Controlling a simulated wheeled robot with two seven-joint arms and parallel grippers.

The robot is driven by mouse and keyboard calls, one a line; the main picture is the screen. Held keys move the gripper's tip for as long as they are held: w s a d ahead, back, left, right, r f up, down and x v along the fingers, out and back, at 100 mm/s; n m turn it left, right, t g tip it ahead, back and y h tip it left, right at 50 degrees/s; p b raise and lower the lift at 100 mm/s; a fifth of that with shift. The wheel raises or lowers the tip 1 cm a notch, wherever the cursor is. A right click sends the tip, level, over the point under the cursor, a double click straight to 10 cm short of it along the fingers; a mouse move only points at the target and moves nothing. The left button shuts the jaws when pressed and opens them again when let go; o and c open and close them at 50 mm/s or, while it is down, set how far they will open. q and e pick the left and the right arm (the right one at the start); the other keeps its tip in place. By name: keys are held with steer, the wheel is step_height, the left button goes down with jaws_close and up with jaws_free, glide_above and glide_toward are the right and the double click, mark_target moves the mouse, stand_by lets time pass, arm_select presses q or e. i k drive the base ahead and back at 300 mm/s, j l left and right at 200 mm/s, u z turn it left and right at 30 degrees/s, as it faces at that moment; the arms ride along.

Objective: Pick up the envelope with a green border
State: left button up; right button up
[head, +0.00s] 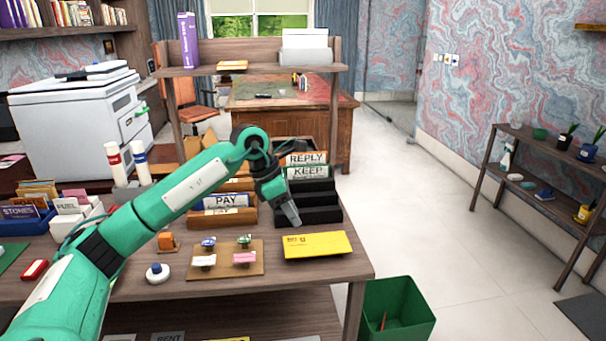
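A yellow envelope (318,245) with small dark print at its upper left lies flat near the front right of the wooden table. I cannot make out a green border on it. My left gripper (292,215) points down just above and behind the envelope's left part, apart from it as far as I can see. Its fingers look close together, but the view is too small to tell whether they are open or shut. My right gripper is not in view.
Black tiered trays (322,215) labelled REPLY and KEEP stand behind the envelope. Wooden trays (222,216) labelled PAY are left of them. A brown stamp board (225,272) lies left of the envelope. A green bin (398,308) stands at the table's right end.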

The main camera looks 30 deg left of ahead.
mark_target(323, 170)
steer(key=i+j, duration=1.3)
steer(key=i, duration=0.15)
